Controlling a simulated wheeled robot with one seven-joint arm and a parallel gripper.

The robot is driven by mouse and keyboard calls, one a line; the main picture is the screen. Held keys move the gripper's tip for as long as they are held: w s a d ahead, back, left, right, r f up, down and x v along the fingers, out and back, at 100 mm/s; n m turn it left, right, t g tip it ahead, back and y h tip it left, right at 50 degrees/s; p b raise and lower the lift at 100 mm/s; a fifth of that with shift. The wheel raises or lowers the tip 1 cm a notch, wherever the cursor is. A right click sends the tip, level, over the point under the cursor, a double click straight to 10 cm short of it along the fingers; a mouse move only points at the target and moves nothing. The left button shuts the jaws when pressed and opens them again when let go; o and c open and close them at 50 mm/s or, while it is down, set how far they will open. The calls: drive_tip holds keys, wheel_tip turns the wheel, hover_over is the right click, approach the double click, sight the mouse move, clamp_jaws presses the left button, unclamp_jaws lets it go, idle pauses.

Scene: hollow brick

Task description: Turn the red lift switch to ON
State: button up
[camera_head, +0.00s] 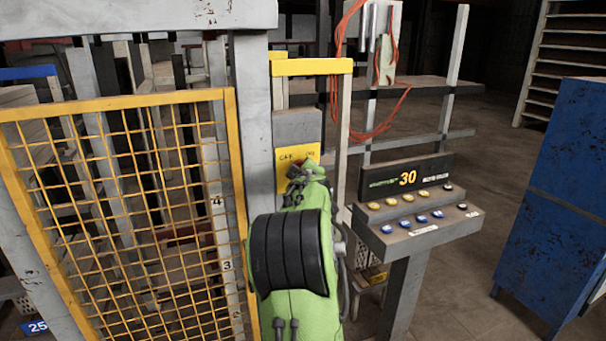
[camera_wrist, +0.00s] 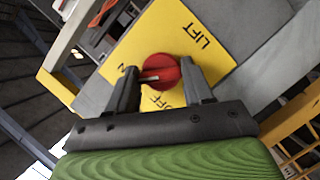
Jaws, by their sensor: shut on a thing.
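The red lift switch (camera_wrist: 161,70) is a round knob on a yellow plate (camera_wrist: 168,35) in the wrist view. The plate reads LIFT at upper right, OFF below the knob, and a partly hidden label ending in N to the left. The knob's white mark points left and slightly down, nearer the N label than OFF. My gripper (camera_wrist: 160,73) is shut on the knob, one finger on each side. In the head view my gripper (camera_head: 299,174) is at the yellow plate (camera_head: 283,180), and the knob is mostly hidden behind it.
A yellow mesh gate (camera_head: 130,190) stands left of my arm. A control console (camera_head: 420,222) with several buttons and a display reading 30 stands to the right. A blue cabinet (camera_head: 560,200) is farther right, with open floor between.

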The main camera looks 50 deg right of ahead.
drive_tip(key=shift+m+y, duration=0.4)
drive_tip(key=shift+m, duration=0.1)
drive_tip(key=shift+f, duration=0.1)
drive_tip(key=o, duration=1)
drive_tip(key=shift+o, duration=0.2)
drive_tip(key=b+v, duration=0.2)
drive_tip(key=v, duration=1.4)
drive_tip(key=shift+w+d, duration=0.1)
